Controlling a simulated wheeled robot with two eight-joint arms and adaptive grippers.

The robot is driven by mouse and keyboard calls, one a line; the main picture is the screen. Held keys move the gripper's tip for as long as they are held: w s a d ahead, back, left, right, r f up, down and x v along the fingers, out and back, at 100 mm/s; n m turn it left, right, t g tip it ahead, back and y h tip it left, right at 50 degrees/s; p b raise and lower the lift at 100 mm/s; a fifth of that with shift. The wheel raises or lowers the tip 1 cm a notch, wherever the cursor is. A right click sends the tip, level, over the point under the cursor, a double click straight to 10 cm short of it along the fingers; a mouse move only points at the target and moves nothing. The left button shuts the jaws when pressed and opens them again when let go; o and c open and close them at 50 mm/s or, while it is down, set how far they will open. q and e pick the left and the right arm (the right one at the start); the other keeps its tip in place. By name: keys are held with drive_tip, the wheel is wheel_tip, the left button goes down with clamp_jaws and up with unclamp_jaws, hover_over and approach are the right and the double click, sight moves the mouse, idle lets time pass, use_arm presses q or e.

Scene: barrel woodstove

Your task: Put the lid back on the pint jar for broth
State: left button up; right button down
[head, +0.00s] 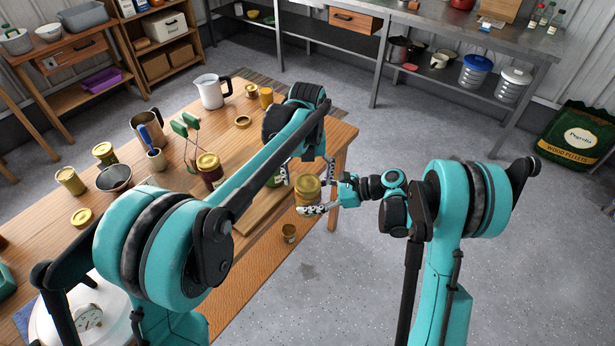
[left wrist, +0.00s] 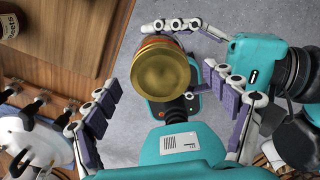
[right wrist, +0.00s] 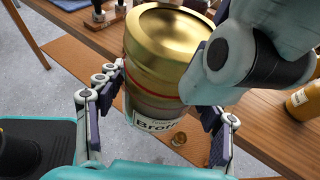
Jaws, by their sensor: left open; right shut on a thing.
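The pint jar for broth (head: 308,195) is off the table's edge, held upright in my right gripper (head: 322,208). Its label, reading "Brot…", shows in the right wrist view (right wrist: 153,122). A gold lid (right wrist: 168,38) sits on top of the jar, with a red-orange band below it; I cannot tell whether it is tightened. My left gripper (left wrist: 168,105) is open above the jar, pointing down. Its fingers are on either side of the gold lid (left wrist: 161,78), with gaps visible between.
The wooden table (head: 130,240) holds jars, a white pitcher (head: 211,92), a dark bowl (head: 114,178) and a cutting board (head: 262,210). Loose gold lids (head: 82,217) lie on it. A small brown cup (head: 289,232) stands below the table edge.

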use_arm(q)
drive_tip(key=shift+r, duration=2.25)
drive_tip(key=shift+c, duration=0.4)
